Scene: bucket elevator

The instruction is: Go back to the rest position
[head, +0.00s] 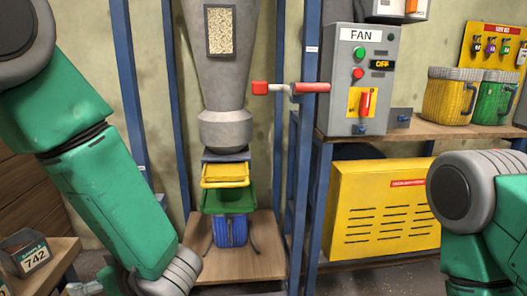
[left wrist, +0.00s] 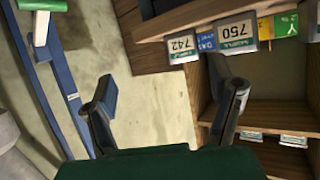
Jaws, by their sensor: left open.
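My left gripper (left wrist: 168,98) is open in the left wrist view, with its two dark fingers wide apart and nothing between them. In the head view my green left arm reaches down from the upper left, and its wrist end is low at the bottom left. My right arm shows only as a green and grey joint at the right edge; its gripper is out of the picture.
A grey hopper (head: 223,75) stands over stacked yellow (head: 225,172) and green (head: 215,203) trays between blue posts. A red handle (head: 290,88) juts out beside it. A fan box (head: 358,75) stands at right. Labelled bins (left wrist: 236,33) sit on a wooden shelf (left wrist: 285,95).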

